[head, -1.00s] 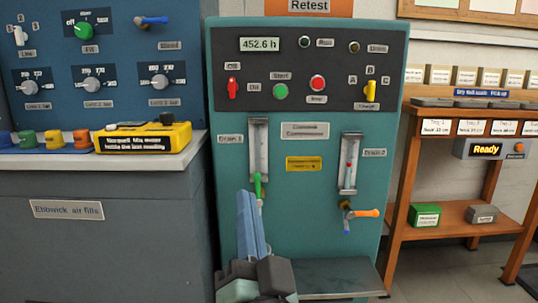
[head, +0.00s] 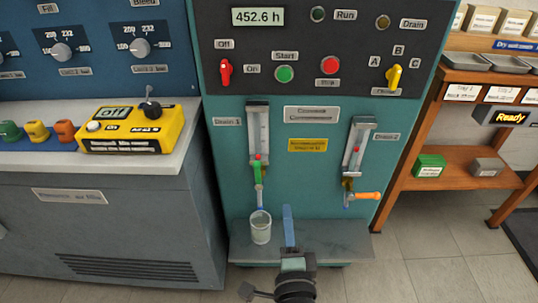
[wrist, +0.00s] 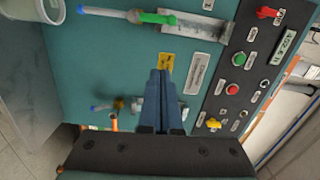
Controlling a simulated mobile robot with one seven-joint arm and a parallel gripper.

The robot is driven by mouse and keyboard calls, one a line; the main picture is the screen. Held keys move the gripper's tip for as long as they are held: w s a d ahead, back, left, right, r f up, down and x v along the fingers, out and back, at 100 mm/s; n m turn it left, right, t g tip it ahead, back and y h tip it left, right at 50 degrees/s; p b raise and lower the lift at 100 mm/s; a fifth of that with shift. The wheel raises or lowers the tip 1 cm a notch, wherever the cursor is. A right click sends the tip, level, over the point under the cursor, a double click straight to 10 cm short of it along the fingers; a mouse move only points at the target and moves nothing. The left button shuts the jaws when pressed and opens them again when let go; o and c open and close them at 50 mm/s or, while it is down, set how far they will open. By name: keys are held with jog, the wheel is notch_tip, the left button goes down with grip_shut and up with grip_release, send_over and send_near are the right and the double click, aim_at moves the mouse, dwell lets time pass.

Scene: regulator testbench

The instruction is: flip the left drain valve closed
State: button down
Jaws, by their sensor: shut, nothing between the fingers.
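The left drain valve has a green handle (head: 258,172) below the Drain 1 sight tube (head: 257,130). The handle points roughly up and down, in line with the pipe under it. It also shows in the wrist view (wrist: 155,17), near the top edge. My gripper (head: 287,209) is shut and empty, below and to the right of the green handle and apart from it. Its blue fingers (wrist: 160,74) show in the wrist view, directed at the teal panel.
A cup (head: 261,228) stands on the grey ledge (head: 340,243) under the left drain, close to my gripper. The right drain's orange handle (head: 367,196) sticks out sideways. The yellow meter (head: 130,128) sits on the left bench.

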aim_at(258, 175)
jog(key=shift+d+f, duration=0.15)
jog(key=shift+w+a+b, duration=0.15)
jog(key=shift+w+a, duration=0.6)
jog(key=shift+w, duration=1.05)
jog(key=shift+w+a+b, duration=0.1)
jog(key=shift+w+a, duration=0.6)
jog(key=shift+w, duration=1.1)
jog(key=shift+w+a+b, duration=0.15)
jog(key=shift+w+a, duration=0.6)
jog(key=shift+w, duration=1.05)
jog(key=shift+b, duration=0.35)
jog(key=shift+a+n, duration=0.2)
jog(key=shift+n, duration=0.1)
